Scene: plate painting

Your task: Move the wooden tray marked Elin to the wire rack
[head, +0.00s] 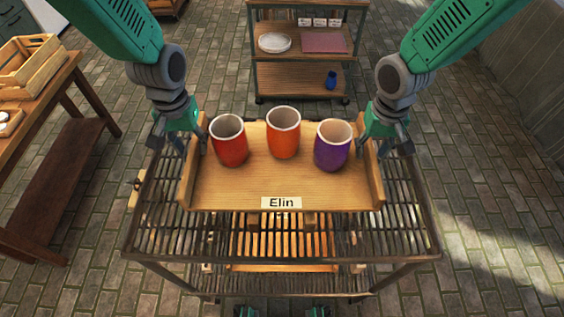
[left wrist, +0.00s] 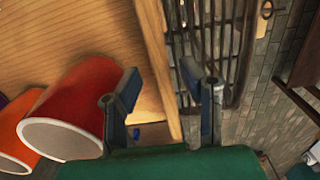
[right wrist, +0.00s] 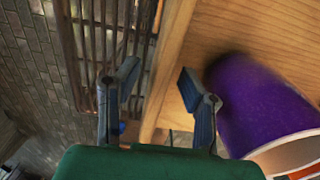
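The wooden tray marked Elin (head: 235,190) lies level on the upper level of the dark wire rack (head: 282,238), its label facing me. On it stand a red cup (head: 230,148), an orange cup (head: 283,138) and a purple cup (head: 332,152), all upright. My left gripper (head: 188,146) is at the tray's left side wall; in the left wrist view its fingers (left wrist: 162,95) stand apart on either side of the wall with gaps. My right gripper (head: 376,146) is at the right side wall; its fingers (right wrist: 155,90) straddle the wall, also spread.
A shelf cart (head: 300,75) with a white plate (head: 275,42) and a blue jar (head: 331,80) stands behind. A wooden table (head: 45,95) with a crate (head: 30,62) is at the left. More wooden items (head: 285,240) lie on the rack's lower level. Brick floor is free at the right.

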